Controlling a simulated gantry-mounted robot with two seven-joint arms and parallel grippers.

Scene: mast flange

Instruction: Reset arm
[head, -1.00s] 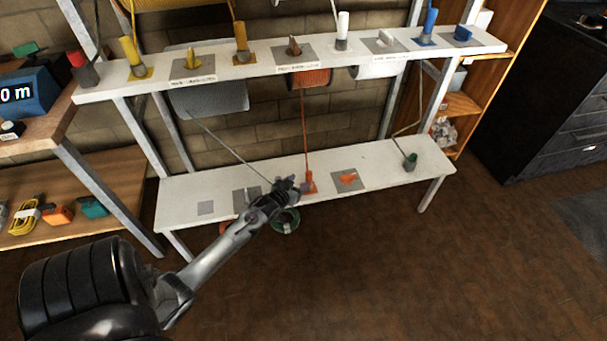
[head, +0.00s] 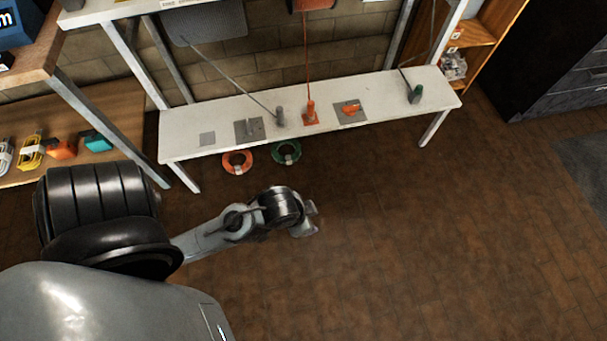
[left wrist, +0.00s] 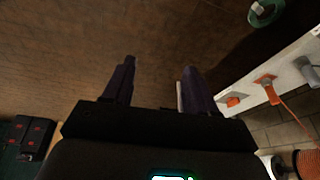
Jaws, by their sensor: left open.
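My left arm reaches in from the left in the head view, and its gripper (head: 308,220) is over the brown floor, in front of the white lower shelf and apart from it. In the left wrist view the two dark fingers of the left gripper (left wrist: 158,85) stand apart with only floor between them, so it is open and empty. My right gripper is in neither view.
The white lower shelf (head: 375,118) holds grey (head: 280,117), orange (head: 311,115) and green (head: 415,95) plugs on cords. An orange coil (head: 237,171) and a green coil (head: 279,153) lie below its front edge. Floor to the right is clear.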

